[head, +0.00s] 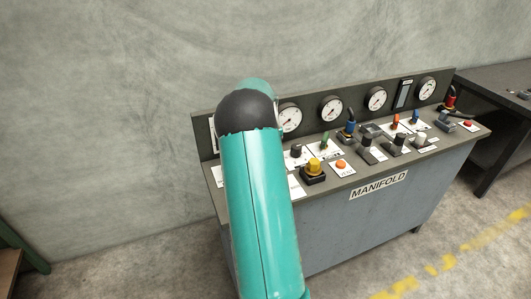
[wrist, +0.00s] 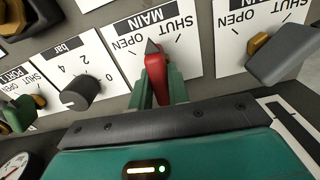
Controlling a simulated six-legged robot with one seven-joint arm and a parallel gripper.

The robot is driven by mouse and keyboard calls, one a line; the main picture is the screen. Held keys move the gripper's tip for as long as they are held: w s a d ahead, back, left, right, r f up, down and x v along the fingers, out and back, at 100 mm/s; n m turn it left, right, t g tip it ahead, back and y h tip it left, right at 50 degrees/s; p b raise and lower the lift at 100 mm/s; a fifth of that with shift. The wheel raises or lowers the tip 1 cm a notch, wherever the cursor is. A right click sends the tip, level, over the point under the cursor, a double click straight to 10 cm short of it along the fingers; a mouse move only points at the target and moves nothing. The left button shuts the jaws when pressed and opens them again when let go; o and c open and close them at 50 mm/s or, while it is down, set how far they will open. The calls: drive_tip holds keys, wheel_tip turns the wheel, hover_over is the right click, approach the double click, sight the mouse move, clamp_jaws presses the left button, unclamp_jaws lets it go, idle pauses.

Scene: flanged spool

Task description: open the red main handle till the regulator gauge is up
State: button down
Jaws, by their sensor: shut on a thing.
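The red main handle (wrist: 155,72) is in the wrist view on a white plate (wrist: 120,58) lettered MAIN, SHUT and OPEN, upside down here. Its dark tip points up the picture, between the OPEN and SHUT words. My gripper (wrist: 159,86) is shut on the handle, one green finger on each side. In the head view my teal arm hides the gripper and this handle. Several round gauges stand along the back panel, such as one beside my arm (head: 289,118); which is the regulator's I cannot tell, and the needles are too small to read.
A black knob (wrist: 80,92) with a bar scale sits left of the handle. A grey lever (wrist: 283,55) on another SHUT/OPEN plate is close on the right. The manifold bench (head: 330,222) carries several more controls. A dark table (head: 500,88) stands at the right.

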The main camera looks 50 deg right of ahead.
drive_tip(key=n, duration=0.4)
drive_tip(key=shift+n, duration=0.3)
drive_tip(key=n, duration=0.5)
idle(0.4)
drive_tip(key=c, duration=1.3)
unclamp_jaws()
drive_tip(key=shift+c, duration=0.2)
wheel_tip(320, 180, up, 14)
